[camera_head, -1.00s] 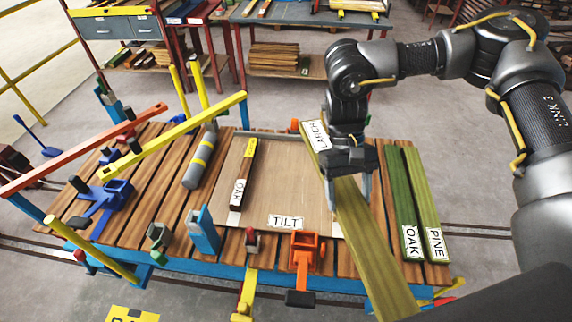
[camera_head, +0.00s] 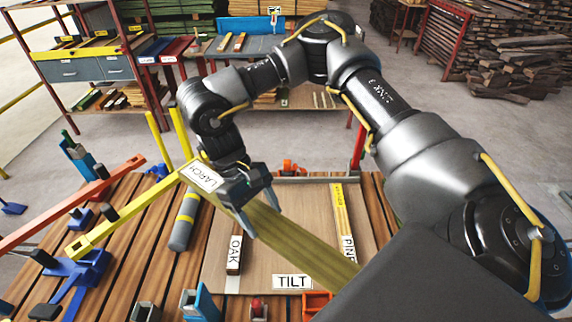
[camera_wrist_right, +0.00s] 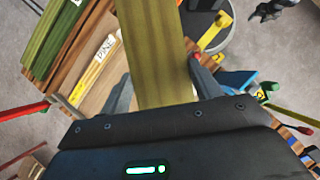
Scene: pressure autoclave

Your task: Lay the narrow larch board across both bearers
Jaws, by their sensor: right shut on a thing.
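The narrow larch board (camera_head: 290,235), olive-yellow with a LARCH label at its far end, is gripped by my right gripper (camera_head: 258,210). In the head view it slants from upper left to lower right over the TILT panel. The right wrist view shows the board (camera_wrist_right: 158,50) between my two fingers. The dark oak bearer (camera_head: 235,252) lies on the panel's left; the board hides its upper part. The pine bearer (camera_head: 341,212), with a yellow strip, lies on the right, its label end near the board. Whether the board touches either bearer is unclear. My left gripper is out of view.
The TILT panel (camera_head: 292,282) lies on the slatted bench. A yellow bar (camera_head: 120,215), a red bar (camera_head: 60,210) and a grey cylinder (camera_head: 184,222) are to the left. Blue clamps stand around the bench. Shelves and stacked timber are behind, across open floor.

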